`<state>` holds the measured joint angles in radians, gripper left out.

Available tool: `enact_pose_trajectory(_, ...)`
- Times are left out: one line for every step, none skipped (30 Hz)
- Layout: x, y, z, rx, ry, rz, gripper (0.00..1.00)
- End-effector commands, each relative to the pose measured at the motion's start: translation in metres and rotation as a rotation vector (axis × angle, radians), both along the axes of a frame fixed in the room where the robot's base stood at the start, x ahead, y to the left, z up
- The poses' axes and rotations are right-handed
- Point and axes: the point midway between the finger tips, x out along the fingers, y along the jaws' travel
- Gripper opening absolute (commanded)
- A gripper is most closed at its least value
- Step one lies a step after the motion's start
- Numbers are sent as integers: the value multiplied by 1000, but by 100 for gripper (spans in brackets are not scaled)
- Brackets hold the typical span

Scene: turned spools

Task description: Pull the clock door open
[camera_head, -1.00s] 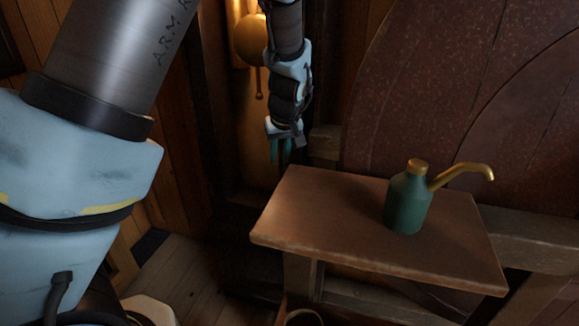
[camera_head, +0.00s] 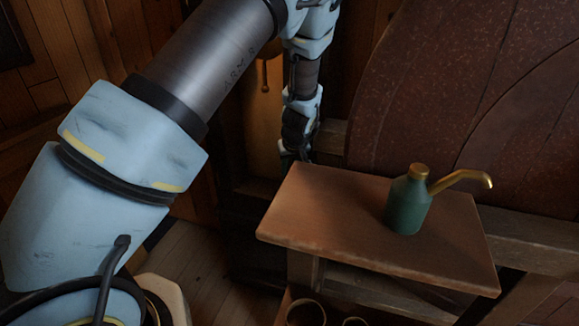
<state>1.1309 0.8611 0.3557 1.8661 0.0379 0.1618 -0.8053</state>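The clock stands at the back, left of centre, in the head view. Its case (camera_head: 262,120) shows as a lit, yellowish-brown upright panel with a thin hanging rod (camera_head: 264,76) in front of it. Most of the clock is hidden behind my arm, and I cannot tell where the door's edge or handle is. My gripper (camera_head: 290,158) points down beside the back left corner of the small table, near the lower part of the clock. Its fingers are dark and mostly hidden, so I cannot tell whether they are open or touching anything.
A small wooden table (camera_head: 330,215) bears a green oil can (camera_head: 407,205) with a brass spout. Large dark reddish round wooden discs (camera_head: 450,90) stand behind it. Round rims (camera_head: 305,312) show below the table. Floorboards (camera_head: 205,255) are bare to its left.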

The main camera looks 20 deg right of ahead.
Motion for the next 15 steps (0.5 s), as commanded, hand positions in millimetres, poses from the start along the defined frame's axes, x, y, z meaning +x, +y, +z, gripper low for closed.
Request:
enact_pose_trajectory(1,0,-1,0,0,0,27)
enact_pose_trajectory(1,0,-1,0,0,0,27)
enact_pose_trajectory(1,0,-1,-1,-1,0,27)
enact_pose_trajectory(1,0,-1,-1,-1,0,27)
enact_pose_trajectory(1,0,-1,-1,-1,0,27)
enact_pose_trajectory(1,0,-1,0,0,1,27)
enact_pose_trajectory(1,0,-1,0,0,1,27)
enact_pose_trajectory(1,0,-1,0,0,1,27)
enact_pose_trajectory(1,0,-1,0,0,1,23)
enact_pose_trajectory(1,0,-1,0,0,1,19)
enact_pose_trajectory(1,0,-1,0,0,1,16)
enact_pose_trajectory(1,0,-1,0,0,1,11)
enact_pose_trajectory(1,0,-1,0,0,1,8)
enact_pose_trajectory(1,0,-1,0,0,1,5)
enact_pose_trajectory(1,0,-1,0,0,1,0)
